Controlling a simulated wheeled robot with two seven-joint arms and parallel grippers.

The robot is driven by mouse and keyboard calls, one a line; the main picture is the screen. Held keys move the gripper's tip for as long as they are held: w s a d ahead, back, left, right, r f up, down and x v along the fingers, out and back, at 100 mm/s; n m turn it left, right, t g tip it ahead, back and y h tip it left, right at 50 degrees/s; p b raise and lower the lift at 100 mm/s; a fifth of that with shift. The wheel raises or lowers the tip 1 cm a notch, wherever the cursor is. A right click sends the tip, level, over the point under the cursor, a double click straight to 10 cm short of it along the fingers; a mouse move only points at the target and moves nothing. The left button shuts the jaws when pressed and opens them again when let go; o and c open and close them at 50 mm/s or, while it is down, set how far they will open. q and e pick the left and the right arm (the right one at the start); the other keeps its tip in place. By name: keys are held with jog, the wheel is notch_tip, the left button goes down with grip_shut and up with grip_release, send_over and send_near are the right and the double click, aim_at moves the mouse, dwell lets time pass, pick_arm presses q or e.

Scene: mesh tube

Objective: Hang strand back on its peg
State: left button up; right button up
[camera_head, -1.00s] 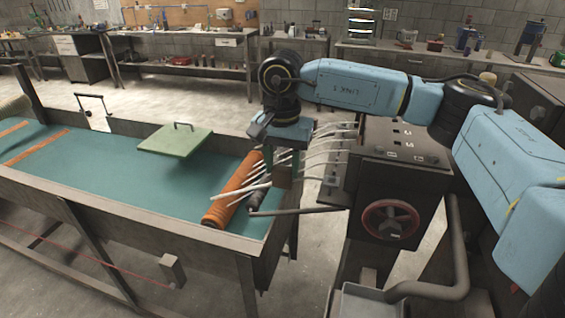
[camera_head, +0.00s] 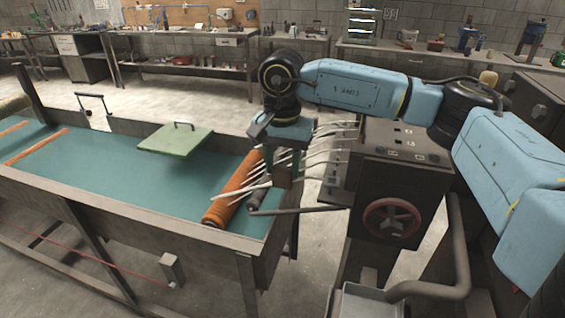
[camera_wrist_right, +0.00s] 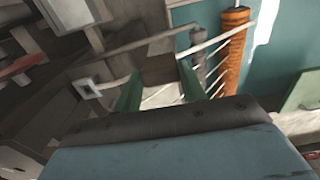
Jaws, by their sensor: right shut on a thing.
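Several pale strands (camera_head: 331,152) run between the machine (camera_head: 368,213) on the right and the roller end of the trough. They also show in the right wrist view (camera_wrist_right: 213,62). My right gripper (camera_head: 284,166) points down among them, beside the orange roller (camera_head: 233,187). In the right wrist view its green fingers (camera_wrist_right: 160,88) are shut on a brown block-like piece (camera_wrist_right: 160,68). I cannot tell whether that piece belongs to a strand. The gripper hides part of the strands, and I cannot make out which peg is free. My left gripper is not in view.
A dark roller (camera_head: 258,194) lies beside the orange one at the end of the teal trough bed (camera_head: 100,160). A dark bar (camera_head: 305,211) and a red handwheel (camera_head: 392,218) stand close to my arm.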

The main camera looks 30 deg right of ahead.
jog(key=shift+f+b, duration=1.1)
jog(key=shift+f, duration=0.4)
dwell(0.9)
jog(key=o, duration=1.1)
jog(key=shift+r, duration=0.1)
notch_tip(320, 180, up, 13)
jog(key=shift+r, duration=0.15)
